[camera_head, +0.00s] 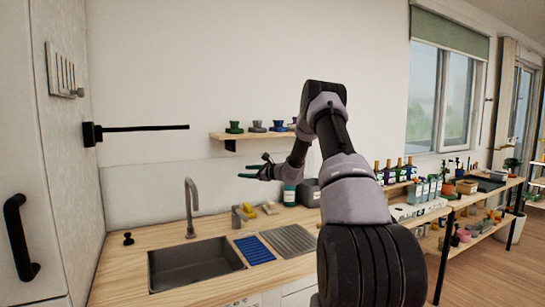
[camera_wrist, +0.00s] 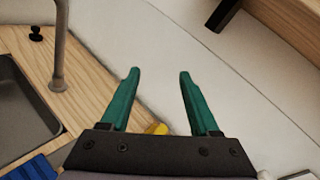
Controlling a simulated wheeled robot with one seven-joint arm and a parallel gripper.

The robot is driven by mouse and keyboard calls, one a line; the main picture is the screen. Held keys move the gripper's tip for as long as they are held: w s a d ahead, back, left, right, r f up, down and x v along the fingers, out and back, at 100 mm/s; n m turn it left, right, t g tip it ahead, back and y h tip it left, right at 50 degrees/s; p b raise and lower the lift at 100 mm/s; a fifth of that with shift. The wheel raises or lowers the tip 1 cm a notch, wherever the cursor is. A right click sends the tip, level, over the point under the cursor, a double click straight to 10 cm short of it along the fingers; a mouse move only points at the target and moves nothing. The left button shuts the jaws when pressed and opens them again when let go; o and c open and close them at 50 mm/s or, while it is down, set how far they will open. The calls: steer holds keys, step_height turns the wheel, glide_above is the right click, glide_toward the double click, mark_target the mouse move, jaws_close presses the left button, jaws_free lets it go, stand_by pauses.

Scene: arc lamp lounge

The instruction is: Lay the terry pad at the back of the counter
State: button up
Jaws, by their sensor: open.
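The wooden counter (camera_head: 125,262) runs along the wall and also shows in the wrist view (camera_wrist: 98,75). A blue ribbed pad (camera_head: 254,250) lies on it, right of the sink; its edge shows in the wrist view (camera_wrist: 36,168). Two small yellow pieces (camera_head: 270,207) sit farther back near the wall; part of one shows between the fingers in the wrist view (camera_wrist: 156,129). I cannot tell which of these is the terry pad. My gripper (camera_head: 247,170), with green fingers, is open and empty (camera_wrist: 158,72), raised above the back of the counter.
A grey sink (camera_head: 190,265) with a tall faucet (camera_head: 190,205) is at the left. A grey ribbed board (camera_head: 290,240) lies right of the blue pad. A wall shelf (camera_head: 240,135) with small pots hangs above the counter.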

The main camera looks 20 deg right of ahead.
steer(key=s+a+r+n+g, duration=0.35)
steer(key=s+a+r, duration=0.25)
steer(key=s, duration=0.2)
steer(key=s+a+r+n+g, duration=0.2)
steer(key=s+a+r+n, duration=0.35)
steer(key=s, duration=0.35)
steer(key=s+a+r+n+g, duration=0.2)
steer(key=s+a+r+n, duration=0.1)
steer(key=s+a+r, duration=0.4)
steer(key=s+d+n+h, duration=0.2)
steer(key=s, duration=0.8)
steer(key=s+d+n+h, duration=0.2)
steer(key=s+n, duration=0.1)
steer(key=s, duration=0.7)
steer(key=s+d+f+n+h, duration=0.1)
steer(key=s+d+n+h, duration=0.1)
steer(key=s, duration=0.8)
steer(key=shift+s+d+n+t+h, duration=0.25)
steer(key=shift+s+n+t+h, duration=0.15)
steer(key=shift+n+h, duration=0.15)
